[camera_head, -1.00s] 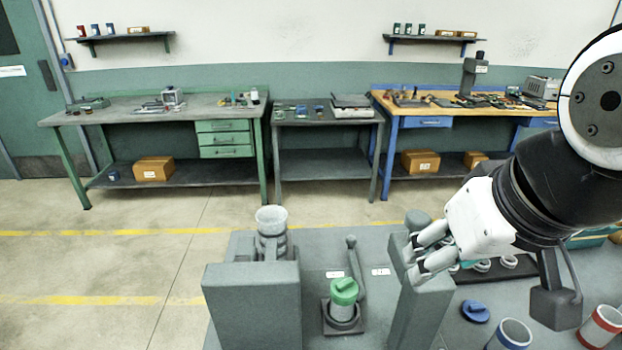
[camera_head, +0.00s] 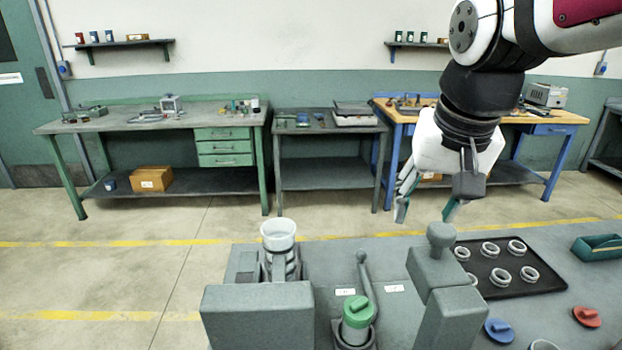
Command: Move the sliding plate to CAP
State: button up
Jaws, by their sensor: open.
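The grey machine on the near bench has a block topped by a round knob (camera_head: 438,257), which looks like the sliding plate. It sits at the back of a large grey block (camera_head: 452,320). Two small white labels, a left one (camera_head: 345,291) and a right one (camera_head: 394,288), lie left of it; their text is too small to read. A lever with a ball end (camera_head: 364,275) stands behind a green-capped cup (camera_head: 357,312). My gripper (camera_head: 427,211) is open and empty, fingers pointing down, and appears above and behind the knob, apart from it.
A clear-rimmed cup (camera_head: 279,234) stands on the machine's left part, behind a grey block (camera_head: 257,316). A black tray (camera_head: 530,285) of several metal rings lies to the right.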

jog(key=w+f+m+g+b, duration=0.15)
jog(key=w+f, duration=0.25)
jog(key=w, duration=0.4)
jog(key=w+f+m+g+b, duration=0.15)
jog(key=w+f, duration=0.25)
jog(key=w, duration=0.4)
jog(key=m+b, duration=0.3)
jog(key=b, duration=0.1)
send_near(362, 250)
jog(key=shift+g, duration=0.4)
jog(key=f, duration=0.4)
jog(key=f+p, duration=0.1)
jog(key=f, duration=0.6)
jog(key=shift+w+d+f+p, duration=0.15)
jog(key=shift+w+f+p, duration=0.15)
jog(key=shift+w+p, duration=0.05)
grip_shut()
